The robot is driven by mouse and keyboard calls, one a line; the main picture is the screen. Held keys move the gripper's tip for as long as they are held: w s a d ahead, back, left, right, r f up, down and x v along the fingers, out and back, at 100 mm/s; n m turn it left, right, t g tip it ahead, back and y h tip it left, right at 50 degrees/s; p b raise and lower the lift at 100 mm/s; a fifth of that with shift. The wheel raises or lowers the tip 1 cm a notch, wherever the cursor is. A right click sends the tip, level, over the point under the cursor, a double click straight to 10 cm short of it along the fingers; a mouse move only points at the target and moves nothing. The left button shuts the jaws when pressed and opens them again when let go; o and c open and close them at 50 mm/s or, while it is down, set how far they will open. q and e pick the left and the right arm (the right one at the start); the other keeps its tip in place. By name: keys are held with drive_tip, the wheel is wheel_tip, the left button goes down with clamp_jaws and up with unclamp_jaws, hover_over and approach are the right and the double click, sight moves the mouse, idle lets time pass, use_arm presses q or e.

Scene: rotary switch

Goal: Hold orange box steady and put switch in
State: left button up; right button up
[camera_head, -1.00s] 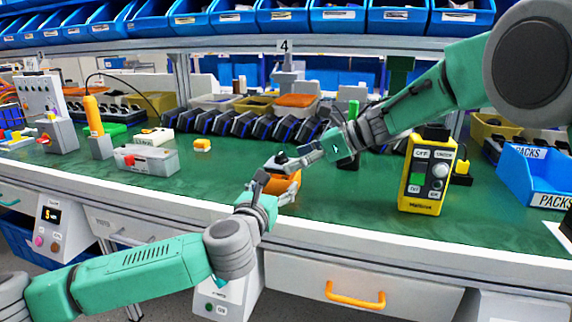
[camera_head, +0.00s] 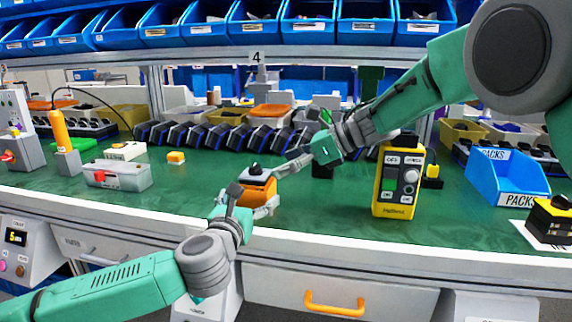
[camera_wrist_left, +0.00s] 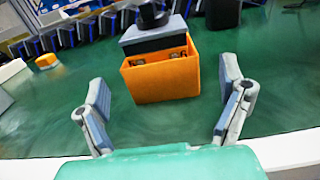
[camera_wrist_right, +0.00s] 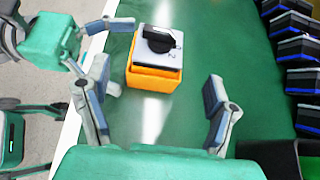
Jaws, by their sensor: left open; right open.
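The orange box (camera_head: 258,191) stands on the green bench top near its front edge. The switch (camera_head: 255,171), a grey plate with a black knob, sits at the box's top. In the left wrist view the switch (camera_wrist_left: 153,35) covers the far part of the box (camera_wrist_left: 165,82), and brass-coloured parts show in the opening below its plate. My right gripper (camera_head: 289,163) is open and empty, just right of the switch.
A yellow control box (camera_head: 399,183) stands to the right, with a blue PACKS bin (camera_head: 508,181) beyond. A row of dark devices (camera_head: 220,137) lines the back. A grey box with a red switch (camera_head: 117,174) and a small yellow block (camera_head: 176,157) lie left.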

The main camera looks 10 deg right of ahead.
use_arm(q)
drive_tip(key=v, duration=1.1)
drive_tip(key=shift+s, duration=0.3)
drive_tip(key=shift+a, duration=0.15)
